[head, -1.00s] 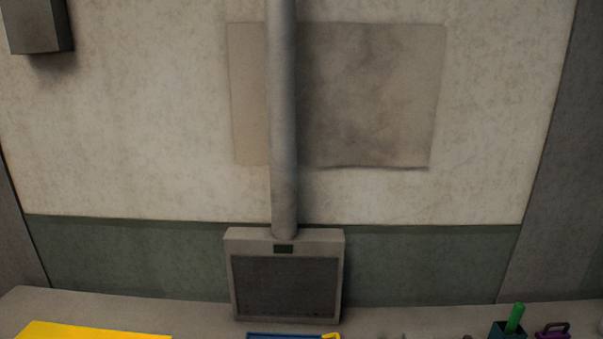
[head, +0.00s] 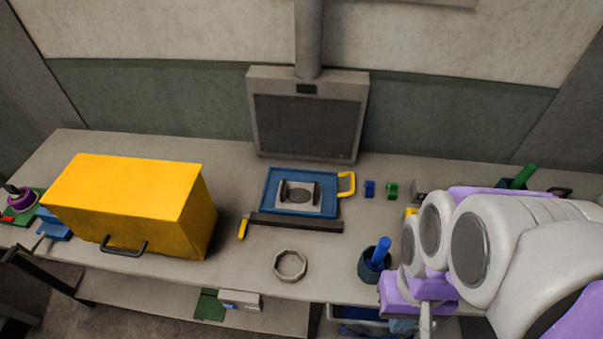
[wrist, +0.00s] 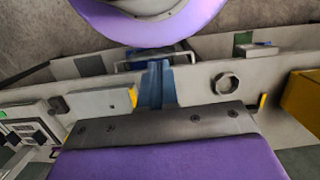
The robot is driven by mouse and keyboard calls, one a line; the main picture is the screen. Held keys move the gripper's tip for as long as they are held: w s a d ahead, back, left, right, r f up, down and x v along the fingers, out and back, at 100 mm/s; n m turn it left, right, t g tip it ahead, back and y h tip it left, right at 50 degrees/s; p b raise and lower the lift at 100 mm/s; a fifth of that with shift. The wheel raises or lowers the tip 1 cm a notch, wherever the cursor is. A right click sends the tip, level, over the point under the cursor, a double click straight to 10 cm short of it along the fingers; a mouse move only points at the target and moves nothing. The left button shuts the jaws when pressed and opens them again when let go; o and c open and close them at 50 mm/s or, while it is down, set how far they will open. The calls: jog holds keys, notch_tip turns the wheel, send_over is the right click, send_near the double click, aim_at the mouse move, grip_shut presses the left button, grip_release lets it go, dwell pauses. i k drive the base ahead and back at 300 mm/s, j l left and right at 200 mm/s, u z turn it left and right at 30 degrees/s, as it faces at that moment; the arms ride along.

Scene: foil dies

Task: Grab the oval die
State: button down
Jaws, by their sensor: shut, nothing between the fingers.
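I cannot pick out an oval die for sure. Small blue (head: 369,188) and green (head: 391,191) blocks stand on the bench right of a blue tray in the head view; their shapes are too small to tell. An open pale octagonal ring (head: 289,265) lies near the front edge; it also shows in the wrist view (wrist: 228,84). My gripper (head: 424,318) is shut and empty at the lower right of the head view, by the bench's front edge. In the wrist view its purple and dark grey body fills the lower middle.
A yellow box (head: 125,200) with a dark handle fills the bench's left. The blue tray (head: 272,205) holds a grey clamp-like fixture. A dark bar (head: 297,222) lies before it. A dark cup (head: 367,272) with a blue handle stands beside my arm. Bare bench surrounds the ring.

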aim_at(291, 195)
jog(key=k, duration=0.5)
jog(key=k+j+z, duration=0.15)
jog(key=z, duration=1)
jog(key=k+j, duration=0.1)
jog(key=j, duration=0.45)
jog(key=k+j, duration=0.1)
jog(key=j, duration=0.45)
jog(key=k+j, duration=0.1)
jog(key=j, duration=0.95)
jog(key=k+z, duration=0.05)
